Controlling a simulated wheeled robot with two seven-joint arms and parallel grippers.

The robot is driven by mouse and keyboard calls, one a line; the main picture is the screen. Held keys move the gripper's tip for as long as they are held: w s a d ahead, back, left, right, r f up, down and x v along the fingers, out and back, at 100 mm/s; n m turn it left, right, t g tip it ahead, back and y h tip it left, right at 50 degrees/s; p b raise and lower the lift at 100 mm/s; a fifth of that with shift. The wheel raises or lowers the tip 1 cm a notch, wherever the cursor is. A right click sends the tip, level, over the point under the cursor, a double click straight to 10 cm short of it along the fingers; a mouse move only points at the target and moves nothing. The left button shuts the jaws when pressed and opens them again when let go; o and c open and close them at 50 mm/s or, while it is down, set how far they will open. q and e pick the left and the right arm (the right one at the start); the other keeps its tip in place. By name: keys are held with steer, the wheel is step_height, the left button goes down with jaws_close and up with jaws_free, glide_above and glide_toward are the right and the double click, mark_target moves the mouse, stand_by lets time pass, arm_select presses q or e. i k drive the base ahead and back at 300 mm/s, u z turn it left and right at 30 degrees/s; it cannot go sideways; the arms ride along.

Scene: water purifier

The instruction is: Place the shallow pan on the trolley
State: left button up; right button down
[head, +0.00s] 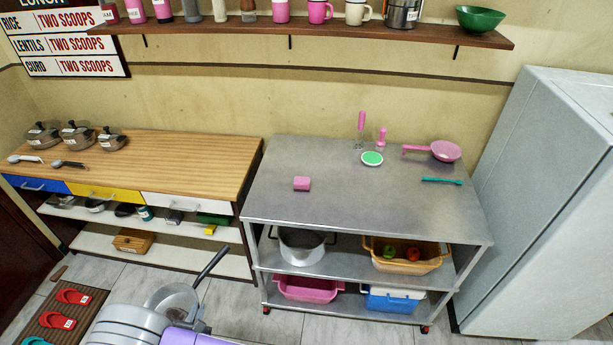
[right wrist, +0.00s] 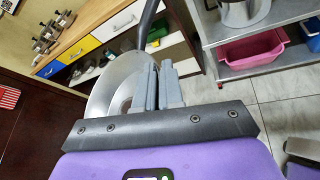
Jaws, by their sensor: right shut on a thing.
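The shallow pan (head: 168,298) is silver with a long dark handle (head: 213,262). It is in the lower left of the head view, tilted, in front of the wooden counter and left of the trolley. My right gripper (head: 196,318) is shut on the pan near the handle side. In the right wrist view the pan (right wrist: 105,88) shows behind the grey fingers (right wrist: 158,85), which hide part of it. The grey metal trolley (head: 345,215) stands at the centre right, apart from the pan. My left gripper is not in view.
A white fridge (head: 545,200) stands at right; a wooden counter (head: 190,160) with pots stands at left.

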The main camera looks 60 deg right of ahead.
mark_target(391, 209)
steer(key=z, duration=2.25)
steer(key=i, duration=1)
